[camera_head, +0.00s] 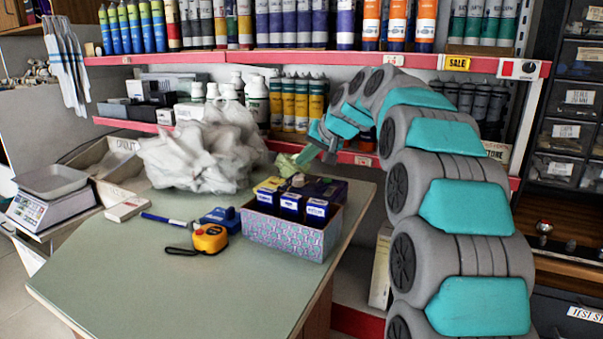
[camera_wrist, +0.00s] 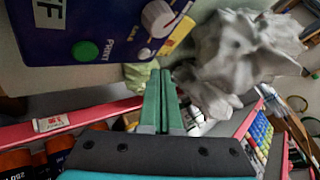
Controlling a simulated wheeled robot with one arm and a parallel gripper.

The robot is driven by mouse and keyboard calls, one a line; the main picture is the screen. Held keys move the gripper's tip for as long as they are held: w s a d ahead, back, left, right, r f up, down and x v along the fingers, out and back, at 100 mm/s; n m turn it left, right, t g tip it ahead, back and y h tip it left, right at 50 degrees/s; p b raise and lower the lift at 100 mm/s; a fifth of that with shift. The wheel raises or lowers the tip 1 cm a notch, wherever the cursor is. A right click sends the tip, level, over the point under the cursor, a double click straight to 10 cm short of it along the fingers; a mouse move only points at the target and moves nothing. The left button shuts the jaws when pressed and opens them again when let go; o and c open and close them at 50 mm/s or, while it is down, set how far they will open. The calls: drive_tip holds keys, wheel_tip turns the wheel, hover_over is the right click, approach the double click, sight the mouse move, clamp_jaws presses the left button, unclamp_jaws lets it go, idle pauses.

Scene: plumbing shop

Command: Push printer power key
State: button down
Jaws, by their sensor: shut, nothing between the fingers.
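The printer is a dark blue device (camera_wrist: 55,30) at the upper left of the wrist view, seen roughly upside down. Its face carries a round green button (camera_wrist: 85,51), a large white knob (camera_wrist: 158,18), a smaller white knob and the word PRINT. In the head view the printer (camera_head: 326,188) is mostly hidden behind a patterned box on the table. My gripper (camera_wrist: 168,72) is shut and empty, its green fingers side by side. The fingertips are close to the printer's knob end and appear apart from the green button. In the head view my gripper (camera_head: 303,158) is above the table's back edge.
A patterned box (camera_head: 290,238) holds blue cartons in front of the printer. A crumpled white bag (camera_head: 200,150) and a pale green crumpled item (camera_head: 287,166) lie nearby. A tape measure (camera_head: 210,238) and scale (camera_head: 52,195) are left. Stocked shelves (camera_head: 300,60) stand behind. The table's front is clear.

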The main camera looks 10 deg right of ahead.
wheel_tip(320, 180, up, 5)
drive_tip(key=p, duration=0.2)
drive_tip(key=shift+p, duration=0.35)
drive_tip(key=c, duration=1.6)
unclamp_jaws()
